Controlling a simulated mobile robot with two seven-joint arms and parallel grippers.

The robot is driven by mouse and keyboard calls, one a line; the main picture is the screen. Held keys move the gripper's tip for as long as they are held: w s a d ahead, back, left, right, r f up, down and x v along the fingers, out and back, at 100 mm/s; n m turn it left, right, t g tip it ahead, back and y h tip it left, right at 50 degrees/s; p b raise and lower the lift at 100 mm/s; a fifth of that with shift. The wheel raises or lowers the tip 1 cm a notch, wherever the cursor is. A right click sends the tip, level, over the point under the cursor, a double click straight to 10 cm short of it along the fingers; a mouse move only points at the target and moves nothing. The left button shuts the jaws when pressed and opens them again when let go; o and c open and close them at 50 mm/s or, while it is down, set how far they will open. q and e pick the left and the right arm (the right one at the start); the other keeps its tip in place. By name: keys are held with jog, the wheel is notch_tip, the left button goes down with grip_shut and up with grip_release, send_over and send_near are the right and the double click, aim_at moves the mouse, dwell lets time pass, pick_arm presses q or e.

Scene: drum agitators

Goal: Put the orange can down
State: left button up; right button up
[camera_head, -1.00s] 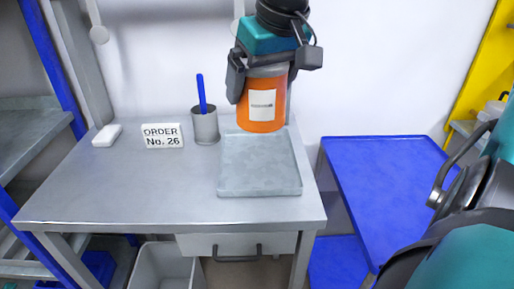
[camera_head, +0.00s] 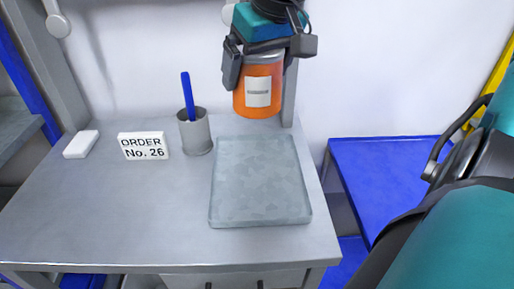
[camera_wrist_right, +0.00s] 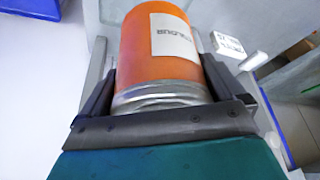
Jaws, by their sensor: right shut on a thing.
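The orange can (camera_head: 258,92) has a pale label and a metal end. My right gripper (camera_head: 262,64) is shut on the can near its top and holds it upright at the back of the grey table, behind the metal tray. In the right wrist view, the can (camera_wrist_right: 162,50) sits between both fingers (camera_wrist_right: 165,95). The can's lower end appears above the table, apart from the tray. My left gripper is not in view.
A metal cup (camera_head: 196,135) with a blue stick stands left of the tray. An order sign (camera_head: 143,146) and a white block (camera_head: 81,144) lie farther left. A blue surface (camera_head: 385,175) is right of the table (camera_head: 120,215). The table's front left is clear.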

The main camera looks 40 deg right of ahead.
notch_tip(320, 180, down, 17)
jog(key=b, duration=0.5)
jog(key=shift+f, duration=0.5)
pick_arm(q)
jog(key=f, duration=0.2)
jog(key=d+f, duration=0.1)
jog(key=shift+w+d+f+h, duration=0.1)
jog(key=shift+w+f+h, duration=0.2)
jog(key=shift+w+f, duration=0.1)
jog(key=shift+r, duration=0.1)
pick_arm(e)
jog(key=o, duration=1.1)
